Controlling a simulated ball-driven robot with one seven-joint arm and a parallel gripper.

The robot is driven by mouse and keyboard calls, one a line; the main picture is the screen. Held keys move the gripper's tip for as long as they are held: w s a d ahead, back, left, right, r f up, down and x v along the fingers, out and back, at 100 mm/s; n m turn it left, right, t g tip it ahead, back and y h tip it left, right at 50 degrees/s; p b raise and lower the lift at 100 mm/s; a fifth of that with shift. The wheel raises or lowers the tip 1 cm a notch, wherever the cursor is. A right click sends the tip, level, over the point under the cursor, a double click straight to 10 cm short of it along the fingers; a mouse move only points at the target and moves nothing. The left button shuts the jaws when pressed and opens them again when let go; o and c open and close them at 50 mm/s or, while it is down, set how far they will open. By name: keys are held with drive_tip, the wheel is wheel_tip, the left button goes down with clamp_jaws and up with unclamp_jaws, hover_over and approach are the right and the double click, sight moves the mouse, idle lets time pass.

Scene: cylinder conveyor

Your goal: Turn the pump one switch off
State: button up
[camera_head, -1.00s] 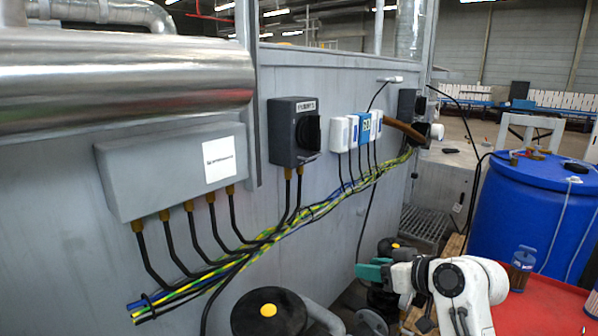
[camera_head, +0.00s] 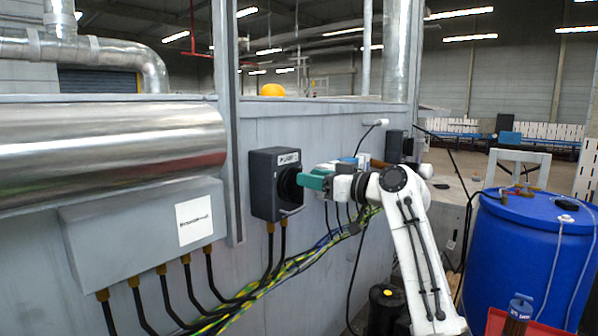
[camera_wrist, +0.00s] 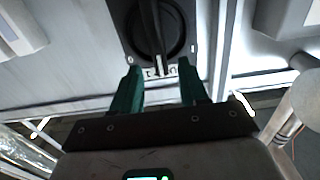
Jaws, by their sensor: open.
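The pump switch is a dark grey box (camera_head: 268,200) on the grey wall panel, with a label on its upper part that seems to read PUMP 1. Its round black rotary knob (camera_head: 290,188) is partly hidden by my gripper (camera_head: 308,181) in the head view. In the wrist view the knob (camera_wrist: 134,30) shows at the top, its raised handle bar running roughly up and down the picture, with the upside-down label below it. My gripper (camera_wrist: 159,78) is open with green fingers spread apart, empty. The fingertips lie near the label edge, one either side of the bar's line; contact cannot be told.
A grey junction box (camera_head: 130,235) and a shiny pipe (camera_head: 110,135) are left of the switch. Cables (camera_head: 270,285) run below it. A blue box (camera_head: 348,160) is partly hidden behind my arm. A blue barrel (camera_head: 530,250) stands right.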

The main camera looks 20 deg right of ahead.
sight(300, 205)
drive_tip(key=shift+p+x, duration=0.45)
drive_tip(key=shift+x, duration=1.8)
drive_tip(key=shift+c, duration=0.3)
clamp_jaws()
